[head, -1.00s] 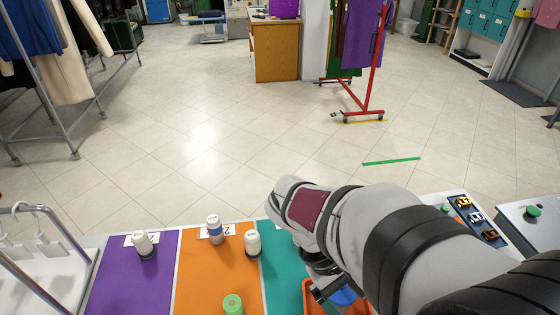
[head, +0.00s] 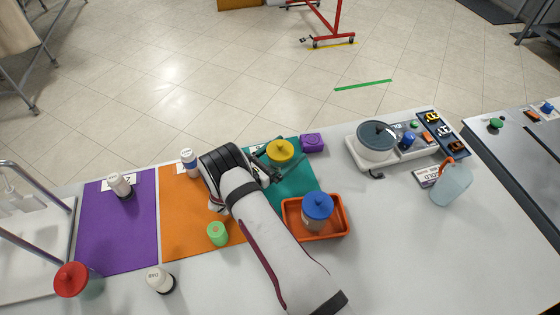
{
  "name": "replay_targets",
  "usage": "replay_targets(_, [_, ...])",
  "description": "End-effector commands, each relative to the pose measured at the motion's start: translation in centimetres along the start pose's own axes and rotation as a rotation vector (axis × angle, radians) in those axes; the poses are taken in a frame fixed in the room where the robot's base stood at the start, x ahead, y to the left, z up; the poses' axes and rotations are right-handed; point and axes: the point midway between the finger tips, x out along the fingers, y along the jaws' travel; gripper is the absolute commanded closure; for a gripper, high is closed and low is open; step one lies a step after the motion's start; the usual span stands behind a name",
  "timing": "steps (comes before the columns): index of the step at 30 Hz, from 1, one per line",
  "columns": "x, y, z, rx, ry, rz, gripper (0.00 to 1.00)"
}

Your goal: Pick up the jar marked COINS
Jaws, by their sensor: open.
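Three lidded jars show in the head view, and I cannot read COINS on any of them. A yellow-lidded jar (head: 280,151) stands on the teal mat (head: 292,184). A blue-lidded jar (head: 317,207) stands in an orange tray (head: 334,236). A red-lidded jar (head: 71,279) stands at the front left. My gripper (head: 270,166) is open, low over the teal mat, at the near left side of the yellow-lidded jar. Its fingers partly hide that jar's body. I cannot tell whether they touch it or are around it.
White bottles stand near the purple mat (head: 118,235) and orange mat (head: 182,232); a green-topped item (head: 217,234) is beside my arm. A purple block (head: 312,142) is right of the yellow-lidded jar. A pot unit (head: 377,142) and pale jug (head: 453,184) stand right. The front-right table is clear.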

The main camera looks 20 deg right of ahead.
Motion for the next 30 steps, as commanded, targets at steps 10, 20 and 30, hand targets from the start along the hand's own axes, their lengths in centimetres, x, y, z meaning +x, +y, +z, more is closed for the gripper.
replay_targets(10, [0.79, -0.03, 0.04, 0.0, 0.001, 0.0, 0.11])
replay_targets(20, [0.77, -0.04, 0.05, 0.0, 0.001, 0.0, 0.7])
replay_targets(30, [0.78, -0.02, 0.12, 0.001, 0.0, 0.0, 0.94])
